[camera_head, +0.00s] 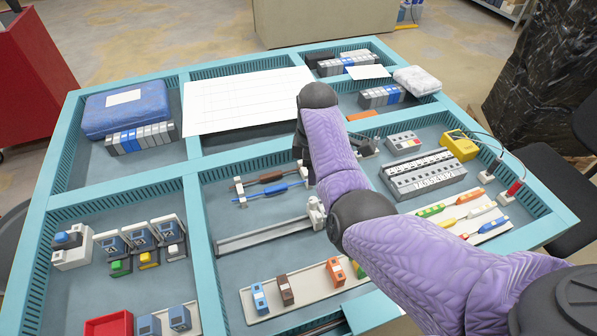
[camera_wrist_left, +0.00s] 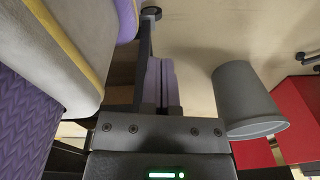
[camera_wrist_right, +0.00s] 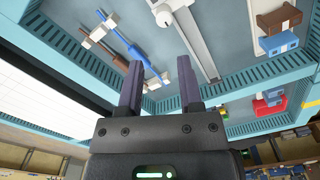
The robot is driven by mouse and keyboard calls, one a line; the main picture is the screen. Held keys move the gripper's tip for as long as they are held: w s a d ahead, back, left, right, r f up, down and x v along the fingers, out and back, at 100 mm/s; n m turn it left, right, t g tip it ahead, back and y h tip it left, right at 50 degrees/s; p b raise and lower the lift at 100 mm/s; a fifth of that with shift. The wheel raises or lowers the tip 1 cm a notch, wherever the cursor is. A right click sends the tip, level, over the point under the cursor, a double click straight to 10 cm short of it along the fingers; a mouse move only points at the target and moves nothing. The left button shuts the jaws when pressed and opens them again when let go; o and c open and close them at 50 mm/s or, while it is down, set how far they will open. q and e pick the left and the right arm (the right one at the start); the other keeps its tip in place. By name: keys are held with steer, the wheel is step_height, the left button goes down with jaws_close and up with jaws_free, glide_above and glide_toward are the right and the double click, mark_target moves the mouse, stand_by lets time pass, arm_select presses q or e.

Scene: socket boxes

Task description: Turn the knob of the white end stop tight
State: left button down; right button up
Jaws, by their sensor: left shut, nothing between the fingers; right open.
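The white end stop (camera_head: 316,213) stands at the right end of a grey rail (camera_head: 265,236) in the middle compartment. It also shows at the top of the right wrist view (camera_wrist_right: 166,10), with the rail running away from it. My right gripper (camera_wrist_right: 160,65) is open and empty, its two dark purple fingers apart, with the end stop beyond the tips. In the head view my right arm hides most of that gripper. My left gripper (camera_wrist_left: 160,62) is shut and empty, away from the workbench; it is outside the head view.
Brown and blue bars (camera_head: 270,185) lie on a holder behind the rail. A strip (camera_head: 305,294) with small coloured blocks lies in front of it. A white sheet (camera_head: 245,102) covers the back. Teal dividers separate the compartments. A grey bin (camera_wrist_left: 245,100) shows in the left wrist view.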

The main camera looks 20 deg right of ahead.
mark_target(313, 199)
steer(key=f+b, duration=0.1)
steer(key=f, duration=0.1)
steer(key=s+f+b, duration=0.1)
steer(key=f, duration=0.1)
steer(key=shift+f, duration=0.1)
step_height(313, 199, down, 5)
steer(key=b, duration=0.3)
steer(key=shift+w+f, duration=0.1)
steer(key=shift+f, duration=0.05)
arm_select(q)
steer(key=f, duration=0.1)
steer(key=s+f, duration=0.1)
steer(key=f, duration=0.1)
steer(key=s+f, duration=0.1)
steer(key=f, duration=0.1)
arm_select(e)
jaws_close()
